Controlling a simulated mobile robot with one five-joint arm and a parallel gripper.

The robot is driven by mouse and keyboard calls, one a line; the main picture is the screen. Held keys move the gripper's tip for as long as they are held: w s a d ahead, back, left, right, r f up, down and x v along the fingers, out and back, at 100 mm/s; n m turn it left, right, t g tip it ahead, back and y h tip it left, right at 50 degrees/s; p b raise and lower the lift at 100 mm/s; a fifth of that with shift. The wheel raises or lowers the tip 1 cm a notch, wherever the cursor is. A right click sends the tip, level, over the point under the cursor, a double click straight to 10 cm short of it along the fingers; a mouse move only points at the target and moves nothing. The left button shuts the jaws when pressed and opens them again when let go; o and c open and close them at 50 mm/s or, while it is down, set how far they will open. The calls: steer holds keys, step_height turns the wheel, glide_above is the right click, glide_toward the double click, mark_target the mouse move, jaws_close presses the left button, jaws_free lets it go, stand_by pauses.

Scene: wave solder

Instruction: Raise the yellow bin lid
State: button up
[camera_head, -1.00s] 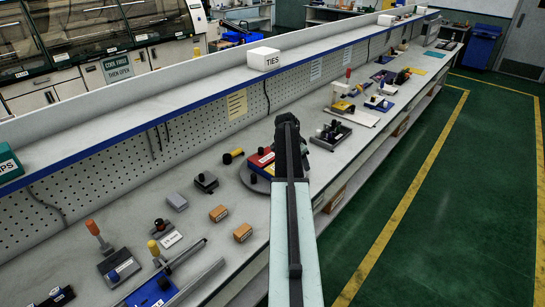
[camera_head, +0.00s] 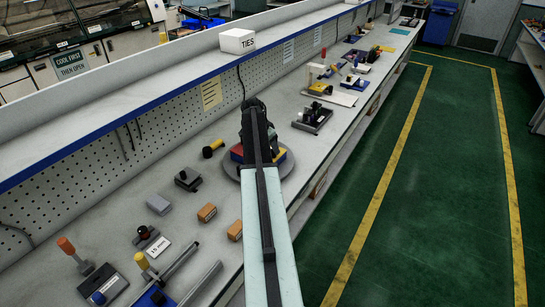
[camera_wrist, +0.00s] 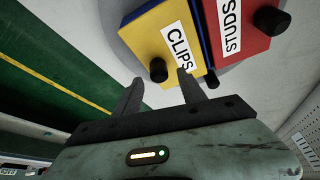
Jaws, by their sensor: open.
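The yellow bin lid, labelled CLIPS (camera_wrist: 160,35), fills the top middle of the wrist view, with a black knob (camera_wrist: 158,69) at its near edge. In the head view a little of its yellow (camera_head: 280,154) shows beside my arm. My gripper (camera_wrist: 160,77) is open and empty. Its two fingertips lie either side of the knob in the picture; I cannot tell the depth between them. A red lid labelled STUDS (camera_wrist: 240,35) sits beside the yellow one, with blue between them. In the head view my arm hides most of the bins.
The bins stand on a round grey base (camera_head: 286,166) on the long bench. Wooden blocks (camera_head: 207,212), a grey block (camera_head: 158,204) and a yellow-capped black piece (camera_head: 212,148) lie to the left. A black fixture (camera_head: 312,117) stands beyond. The green floor at right is clear.

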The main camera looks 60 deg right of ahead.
steer(key=b+x, duration=0.1)
steer(key=x, duration=0.2)
steer(key=shift+s+f+b, duration=0.1)
steer(key=shift+f+b, duration=0.1)
steer(key=shift+b, duration=0.2)
steer(key=shift+r, duration=0.1)
jaws_close()
stand_by(0.9)
